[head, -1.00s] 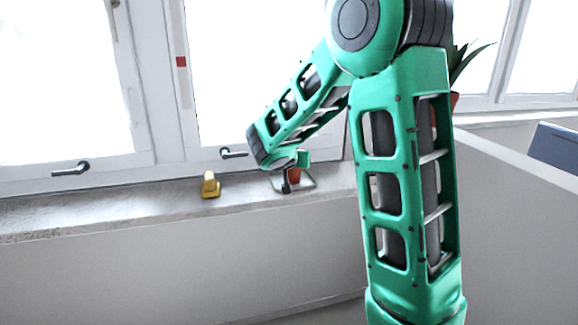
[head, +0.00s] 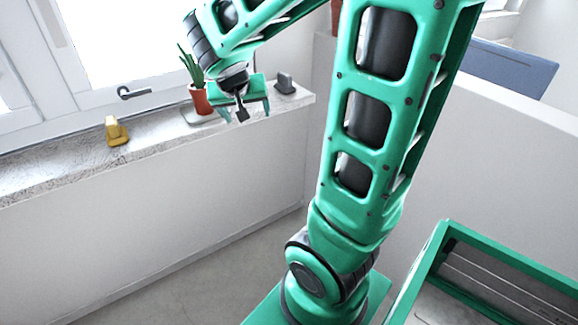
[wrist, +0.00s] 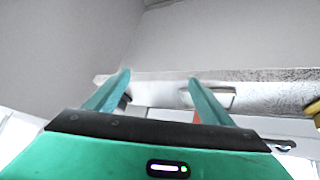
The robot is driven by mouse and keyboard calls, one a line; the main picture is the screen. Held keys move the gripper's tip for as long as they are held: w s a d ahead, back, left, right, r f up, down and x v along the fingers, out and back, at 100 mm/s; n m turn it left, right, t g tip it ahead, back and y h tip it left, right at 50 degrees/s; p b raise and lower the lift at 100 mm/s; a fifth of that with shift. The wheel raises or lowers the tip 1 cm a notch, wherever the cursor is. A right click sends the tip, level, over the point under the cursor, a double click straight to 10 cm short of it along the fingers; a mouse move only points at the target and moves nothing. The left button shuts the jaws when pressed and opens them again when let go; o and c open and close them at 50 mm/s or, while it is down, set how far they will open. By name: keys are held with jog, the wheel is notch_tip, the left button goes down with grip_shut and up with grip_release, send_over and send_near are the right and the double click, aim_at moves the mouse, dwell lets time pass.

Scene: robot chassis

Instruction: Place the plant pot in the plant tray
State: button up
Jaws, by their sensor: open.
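The plant pot (head: 201,102) is small and terracotta, with spiky green leaves. It stands upright on the window sill in the head view. A pale, low plant tray (head: 187,116) shows at its base on the left; I cannot tell whether the pot is inside or just beside it. My gripper (head: 246,113) is open and empty, just right of the pot, fingers pointing down. In the wrist view, my gripper (wrist: 159,78) has its fingers apart with nothing between them. A sliver of the pot (wrist: 197,118) and the tray (wrist: 226,97) show by the right finger.
A yellow object (head: 116,131) stands on the sill to the left, and a small grey object (head: 285,83) near its right end. Part of another reddish pot (head: 336,14) shows behind my arm. A white partition (head: 490,130) stands at the right. The sill between yellow object and tray is clear.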

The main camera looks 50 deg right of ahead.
jog(key=s+a+f+n+g+y, duration=0.1)
jog(key=s+a+f+g+y, duration=0.1)
jog(key=s, duration=0.9)
jog(key=s+a+f+g+y, duration=0.1)
jog(key=s+a+y, duration=0.3)
jog(key=s, duration=0.8)
jog(key=shift+s+a+f+n+g, duration=0.35)
jog(key=shift+a+g, duration=0.2)
jog(key=shift+g, duration=0.25)
